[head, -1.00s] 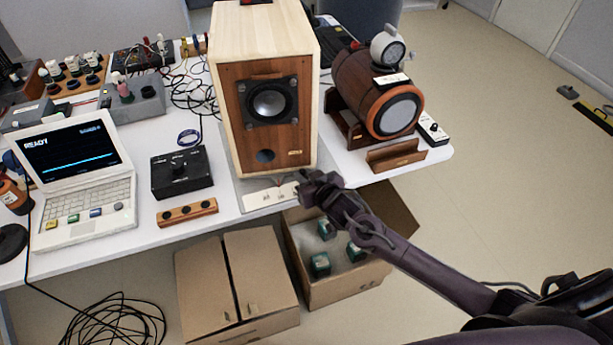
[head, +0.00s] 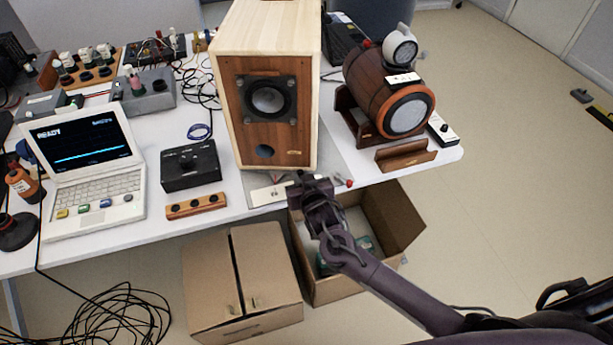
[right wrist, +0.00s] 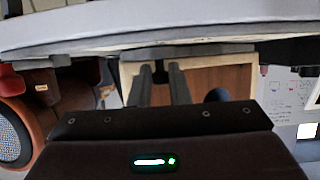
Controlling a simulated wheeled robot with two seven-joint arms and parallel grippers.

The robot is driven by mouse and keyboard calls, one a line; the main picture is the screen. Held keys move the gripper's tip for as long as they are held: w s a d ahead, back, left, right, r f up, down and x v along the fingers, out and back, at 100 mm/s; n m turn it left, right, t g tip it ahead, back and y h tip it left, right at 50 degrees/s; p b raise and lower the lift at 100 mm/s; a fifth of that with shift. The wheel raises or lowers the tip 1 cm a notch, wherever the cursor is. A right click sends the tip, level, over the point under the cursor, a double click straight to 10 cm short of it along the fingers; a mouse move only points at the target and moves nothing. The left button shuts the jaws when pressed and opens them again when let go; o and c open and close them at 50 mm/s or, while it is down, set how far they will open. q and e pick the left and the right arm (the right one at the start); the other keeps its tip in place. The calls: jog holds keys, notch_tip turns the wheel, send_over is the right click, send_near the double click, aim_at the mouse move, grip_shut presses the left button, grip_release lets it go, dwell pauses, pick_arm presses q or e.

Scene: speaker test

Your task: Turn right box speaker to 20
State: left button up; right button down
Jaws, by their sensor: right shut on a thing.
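The box speaker (head: 268,145), pale wood with a brown front and a black-ringed cone, stands upright at the middle of the table. A white panel strip (head: 266,194) lies at its front foot, its right part hidden by my gripper. My right gripper (head: 306,184) is at the table's front edge, just before the speaker's lower right corner. In the right wrist view, its two fingers (right wrist: 160,84) are close around a small dark knob (right wrist: 160,72). A red-tipped piece (head: 348,183) shows just right of the gripper. The knob's setting cannot be read. My left gripper is not in view.
A barrel speaker (head: 390,95) on a wooden cradle stands to the right, with a small wooden stand (head: 405,155) before it. A black knob box (head: 190,167) and a white laptop (head: 85,165) are on the left. Cardboard boxes (head: 240,285) stand below the table edge.

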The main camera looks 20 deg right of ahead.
jog(key=c, duration=1.4)
grip_release()
jog(key=shift+o, duration=0.2)
jog(key=shift+s, duration=0.1)
jog(key=v, duration=0.7)
jog(key=shift+s+r, duration=0.25)
